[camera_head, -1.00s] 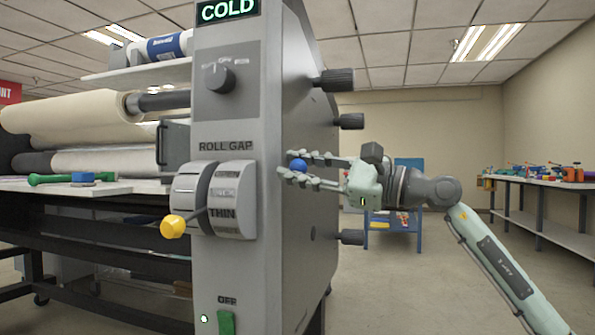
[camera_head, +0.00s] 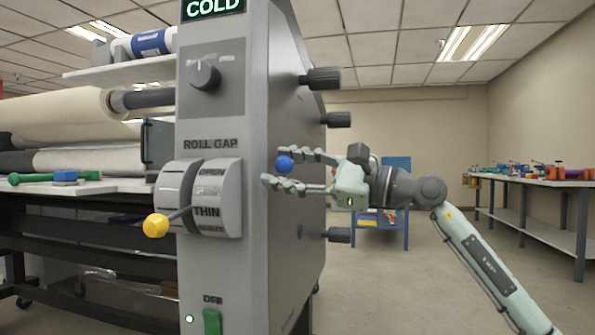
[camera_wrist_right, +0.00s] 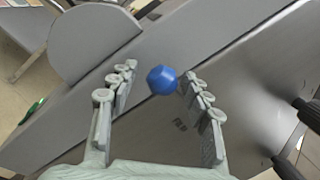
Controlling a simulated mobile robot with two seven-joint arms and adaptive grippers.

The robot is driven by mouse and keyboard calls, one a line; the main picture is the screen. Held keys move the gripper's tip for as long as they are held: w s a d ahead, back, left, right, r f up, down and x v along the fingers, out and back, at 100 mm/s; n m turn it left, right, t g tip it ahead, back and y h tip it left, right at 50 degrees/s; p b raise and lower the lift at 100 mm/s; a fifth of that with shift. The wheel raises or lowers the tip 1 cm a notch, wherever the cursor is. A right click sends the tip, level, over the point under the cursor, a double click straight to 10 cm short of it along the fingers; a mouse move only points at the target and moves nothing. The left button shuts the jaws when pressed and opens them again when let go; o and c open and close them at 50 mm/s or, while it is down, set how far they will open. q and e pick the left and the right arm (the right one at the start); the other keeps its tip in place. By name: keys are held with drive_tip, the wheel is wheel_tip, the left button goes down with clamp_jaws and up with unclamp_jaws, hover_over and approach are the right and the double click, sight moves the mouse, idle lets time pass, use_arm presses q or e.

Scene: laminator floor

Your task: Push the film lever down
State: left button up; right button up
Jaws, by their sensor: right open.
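A round blue knob (camera_head: 284,164) sits by the side face of the grey laminator cabinet; I take it for the film lever's end. Its shaft is hidden. My right gripper (camera_head: 272,167) is open, with one finger above the knob and one below it in the head view. In the right wrist view, the blue knob (camera_wrist_right: 162,80) lies between the fingertips of the right gripper (camera_wrist_right: 158,82), nearer the right finger. I cannot tell whether either finger touches it. My left gripper is not in view.
The front panel carries a yellow-knobbed roll gap lever (camera_head: 156,225), a dial (camera_head: 205,75) and a green switch (camera_head: 212,322). Dark knobs (camera_head: 320,78) jut from the cabinet's side.

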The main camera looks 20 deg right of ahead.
drive_tip(key=v, duration=1.2)
drive_tip(key=shift+a, duration=0.1)
